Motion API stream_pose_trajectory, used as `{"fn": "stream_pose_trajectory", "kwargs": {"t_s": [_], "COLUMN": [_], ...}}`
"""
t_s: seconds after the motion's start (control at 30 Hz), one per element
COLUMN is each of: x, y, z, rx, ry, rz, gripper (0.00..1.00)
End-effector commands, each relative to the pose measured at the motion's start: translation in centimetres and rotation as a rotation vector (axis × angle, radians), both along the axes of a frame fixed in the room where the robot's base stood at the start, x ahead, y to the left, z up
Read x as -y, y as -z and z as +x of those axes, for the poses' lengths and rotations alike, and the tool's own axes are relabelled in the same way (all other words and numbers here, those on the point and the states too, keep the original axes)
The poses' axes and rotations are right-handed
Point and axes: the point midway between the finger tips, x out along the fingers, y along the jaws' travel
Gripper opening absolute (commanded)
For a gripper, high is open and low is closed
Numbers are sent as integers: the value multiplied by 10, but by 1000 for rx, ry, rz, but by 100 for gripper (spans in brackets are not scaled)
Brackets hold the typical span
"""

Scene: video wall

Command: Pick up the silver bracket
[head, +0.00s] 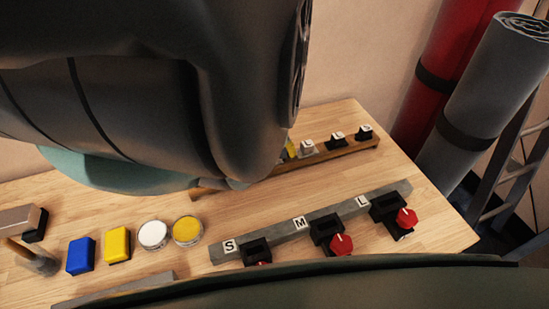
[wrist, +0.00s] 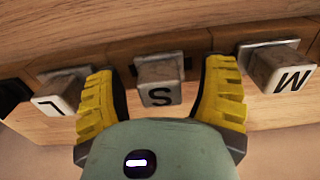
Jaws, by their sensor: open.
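In the wrist view, several grey-silver pieces with lettered pale faces sit along a wooden rack. The silver piece marked S (wrist: 160,80) stands between the yellow fingers of my open gripper (wrist: 160,98), with a gap visible on both sides. A silver piece marked L (wrist: 62,92) is left of the fingers, and one marked M (wrist: 277,67) is right of them. In the head view, one silver piece (head: 307,148) shows beside a yellow fingertip (head: 291,149); my arm hides the rest of that row.
The wooden rack (head: 348,152) also holds black lettered pieces (head: 338,139). In front, a grey rail (head: 285,233) marked S, M, L carries black clamps with red knobs (head: 342,244). Blue (head: 81,256) and yellow (head: 117,244) blocks and two round tins lie left. Rolls stand beyond the table's right edge.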

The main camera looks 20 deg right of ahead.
Motion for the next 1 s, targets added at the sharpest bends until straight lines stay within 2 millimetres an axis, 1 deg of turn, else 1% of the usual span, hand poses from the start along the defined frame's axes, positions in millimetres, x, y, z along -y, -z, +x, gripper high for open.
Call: {"fn": "stream_pose_trajectory", "kwargs": {"t_s": [0.03,0.07,0.7,0.77,1.0], "x": [0,0,0,0,0], "y": [0,0,0,0,1], "z": [0,0,0,0,0], "rx": [0,0,0,0,1], "ry": [0,0,0,0,0], "rz": [0,0,0,1,0], "gripper": [75,72,6,0,0]}}
